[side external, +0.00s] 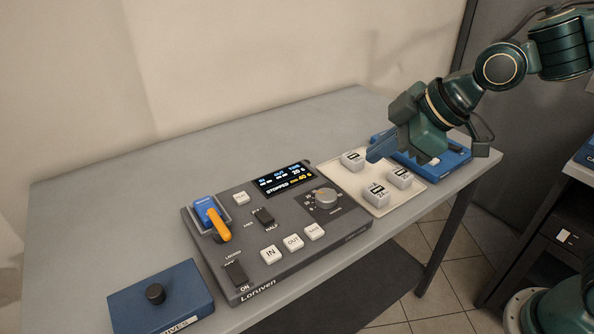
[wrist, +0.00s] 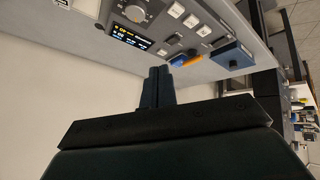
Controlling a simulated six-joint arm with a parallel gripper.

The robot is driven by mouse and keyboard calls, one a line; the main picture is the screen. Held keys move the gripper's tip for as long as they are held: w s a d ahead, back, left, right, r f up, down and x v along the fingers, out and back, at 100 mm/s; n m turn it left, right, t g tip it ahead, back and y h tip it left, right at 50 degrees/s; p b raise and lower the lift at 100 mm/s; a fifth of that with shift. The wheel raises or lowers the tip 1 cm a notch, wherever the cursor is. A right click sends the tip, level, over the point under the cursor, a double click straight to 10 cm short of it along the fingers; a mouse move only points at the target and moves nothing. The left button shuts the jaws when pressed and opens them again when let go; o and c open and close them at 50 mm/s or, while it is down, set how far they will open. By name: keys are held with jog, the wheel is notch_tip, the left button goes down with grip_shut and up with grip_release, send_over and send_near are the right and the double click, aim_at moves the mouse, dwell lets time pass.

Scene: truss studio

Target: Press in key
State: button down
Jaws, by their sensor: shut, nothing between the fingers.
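The dark grey Loruven console (side external: 257,285) lies on the table. Along its front are white keys: the IN key (side external: 270,254), the OUT key (side external: 293,242) and a third key (side external: 315,232) with small lettering. Another white key (side external: 241,198) is near its back edge. The lit display (side external: 283,179) reads STOPPED. My gripper (side external: 371,156) is shut and empty, raised above the table to the right of the console, beside the cream tray. In the wrist view, the closed blue fingers (wrist: 157,86) are apart from the console (wrist: 205,10), whose display (wrist: 130,36) and front keys (wrist: 176,10) show beyond.
The console also has a blue-and-orange lever (side external: 215,218), a knob (side external: 325,198) and dark rocker switches (side external: 264,219). Several white blocks (side external: 376,196) stand on the cream tray (side external: 345,180). A blue box with a black knob (side external: 184,303) is at left; another blue unit (side external: 452,157) is at right.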

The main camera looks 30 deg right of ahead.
jog(key=w+a+f+n+y, duration=0.1)
jog(key=w+a+f+n, duration=0.35)
jog(key=a, duration=0.35)
jog(key=n+y, duration=0.2)
jog(key=n, duration=0.1)
send_over(277, 254)
jog(key=shift+f, duration=2.15)
jog(key=shift+f, duration=0.15)
jog(key=shift+f, duration=4.2)
jog(key=shift+f, duration=0.9)
jog(key=shift+r, duration=0.9)
